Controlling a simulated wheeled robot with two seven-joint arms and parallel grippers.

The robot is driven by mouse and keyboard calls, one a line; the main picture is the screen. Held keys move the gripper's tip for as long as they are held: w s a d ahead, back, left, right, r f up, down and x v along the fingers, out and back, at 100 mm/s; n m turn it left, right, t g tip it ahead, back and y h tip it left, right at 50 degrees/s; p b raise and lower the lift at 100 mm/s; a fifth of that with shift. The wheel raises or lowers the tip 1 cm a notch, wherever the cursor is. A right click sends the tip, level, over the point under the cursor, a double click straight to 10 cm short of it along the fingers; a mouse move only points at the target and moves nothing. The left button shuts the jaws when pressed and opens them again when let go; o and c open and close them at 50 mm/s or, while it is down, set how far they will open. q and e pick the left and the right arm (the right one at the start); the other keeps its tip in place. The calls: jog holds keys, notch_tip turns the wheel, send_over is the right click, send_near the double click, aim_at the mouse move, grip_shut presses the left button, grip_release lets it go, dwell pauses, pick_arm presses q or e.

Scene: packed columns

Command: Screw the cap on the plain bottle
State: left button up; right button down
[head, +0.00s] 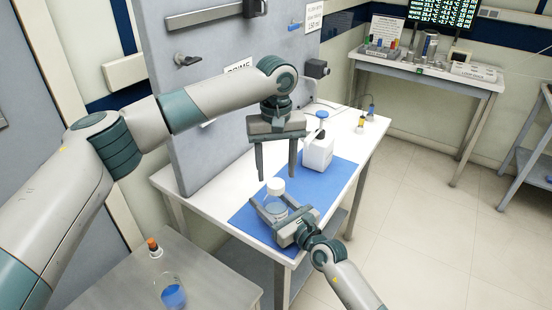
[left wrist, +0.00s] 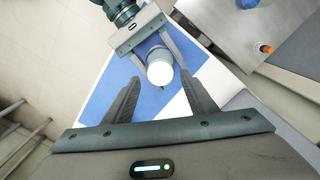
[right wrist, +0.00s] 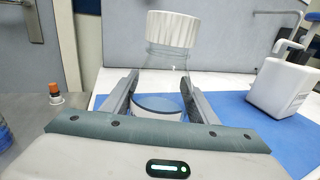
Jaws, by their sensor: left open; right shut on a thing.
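The plain bottle (head: 277,211) is clear and stands upright on the blue mat (head: 337,180). My right gripper (head: 269,206) is shut on its body, with one finger on each side in the right wrist view (right wrist: 162,74). A ribbed white cap (right wrist: 173,29) sits on top of the bottle's neck; how tightly it is seated I cannot tell. My left gripper (head: 276,179) points down above the bottle, open and empty. In the left wrist view the cap (left wrist: 160,73) shows between its spread fingers, apparently below the fingertips.
A white spouted bottle (head: 318,151) stands behind on the white table (head: 372,138). A grey upright panel (head: 180,90) rises at the table's left. A lower grey table (head: 205,275) holds an orange-capped bottle (head: 154,247) and a beaker of blue liquid (head: 172,292).

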aim_at(276, 183)
pick_arm(q)
jog(key=shift+f, duration=2.05)
jog(key=c, duration=1.1)
jog(key=m, duration=0.4)
jog(key=shift+m, duration=0.4)
jog(key=m, duration=0.8)
jog(key=shift+m, duration=0.4)
jog(key=m, duration=0.4)
jog(key=o, duration=1.2)
jog(key=shift+o, duration=0.2)
